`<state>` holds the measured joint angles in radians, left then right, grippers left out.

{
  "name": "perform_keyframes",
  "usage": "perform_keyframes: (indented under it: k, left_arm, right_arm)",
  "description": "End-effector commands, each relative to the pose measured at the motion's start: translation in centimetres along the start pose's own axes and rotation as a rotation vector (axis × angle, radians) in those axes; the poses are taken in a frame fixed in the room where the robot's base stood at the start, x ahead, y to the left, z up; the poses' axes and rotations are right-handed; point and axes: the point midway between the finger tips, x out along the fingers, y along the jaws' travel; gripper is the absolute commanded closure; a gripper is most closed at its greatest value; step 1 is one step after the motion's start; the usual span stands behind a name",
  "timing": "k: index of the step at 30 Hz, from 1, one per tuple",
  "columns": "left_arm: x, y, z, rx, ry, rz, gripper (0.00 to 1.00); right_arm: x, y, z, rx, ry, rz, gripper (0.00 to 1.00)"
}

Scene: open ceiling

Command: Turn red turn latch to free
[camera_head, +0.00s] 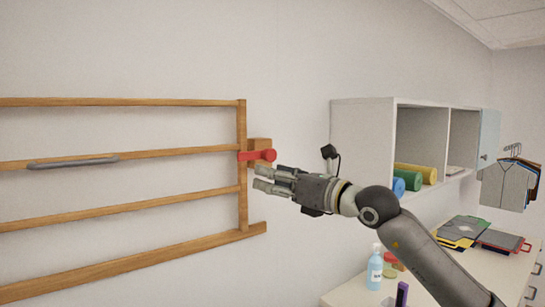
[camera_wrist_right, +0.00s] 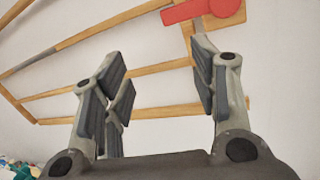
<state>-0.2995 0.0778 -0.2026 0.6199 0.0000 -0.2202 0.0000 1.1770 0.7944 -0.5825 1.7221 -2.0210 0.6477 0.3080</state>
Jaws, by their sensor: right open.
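The red turn latch (camera_head: 259,155) lies about horizontal across the right upright of a wooden rail frame (camera_head: 242,195) on the wall. Its round end is over a wooden block (camera_head: 260,146) just right of the frame, and its other end lies over the upright. My right gripper (camera_head: 258,178) is open and empty, just below and to the right of the latch, apart from it in the picture. In the right wrist view the latch (camera_wrist_right: 195,10) is at the top edge, beyond the open fingers (camera_wrist_right: 160,85). My left gripper is not in view.
A grey bar handle (camera_head: 73,162) is on a middle rail of the frame. To the right, a white wall cabinet (camera_head: 362,130) hangs above a counter (camera_head: 350,293) with bottles and folded items. The wall between frame and cabinet is bare.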

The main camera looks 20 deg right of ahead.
Motion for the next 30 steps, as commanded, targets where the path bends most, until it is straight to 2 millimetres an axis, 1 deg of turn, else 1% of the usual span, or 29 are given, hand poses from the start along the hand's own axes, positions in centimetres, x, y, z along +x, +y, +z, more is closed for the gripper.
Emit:
perform_keyframes:
  k: [1, 3, 6, 8, 10, 14, 18, 24, 30]
  left_arm:
    - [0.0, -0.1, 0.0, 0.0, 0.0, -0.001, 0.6]
    - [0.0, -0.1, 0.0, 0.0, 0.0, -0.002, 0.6]
    - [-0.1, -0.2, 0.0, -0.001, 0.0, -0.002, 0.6]
    - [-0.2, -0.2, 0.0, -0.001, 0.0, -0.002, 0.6]
    - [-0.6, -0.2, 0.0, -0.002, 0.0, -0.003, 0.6]
    - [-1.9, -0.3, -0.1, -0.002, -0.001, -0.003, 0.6]
    - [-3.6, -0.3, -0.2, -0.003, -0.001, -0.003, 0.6]
    - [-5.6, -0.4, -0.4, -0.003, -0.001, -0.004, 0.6]
    - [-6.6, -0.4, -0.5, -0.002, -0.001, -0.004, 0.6]
  right_arm:
    - [-0.6, -1.7, 1.5, -0.052, 0.015, -0.065, 0.46]
    - [-1.2, -3.6, 2.6, -0.1, 0.037, -0.139, 0.46]
    - [-1.9, -5.2, 3.7, -0.137, 0.055, -0.204, 0.46]
    - [-1.9, -5.8, 4.0, -0.146, 0.06, -0.223, 0.46]
    - [-1.5, -6.0, 4.2, -0.149, 0.062, -0.229, 0.46]
    - [0.2, -6.3, 4.3, -0.147, 0.064, -0.228, 0.46]
    - [2.8, -6.8, 4.4, -0.147, 0.063, -0.227, 0.46]
    - [6.0, -7.5, 4.1, -0.148, 0.062, -0.227, 0.46]
    - [7.8, -8.1, 3.8, -0.147, 0.061, -0.227, 0.46]
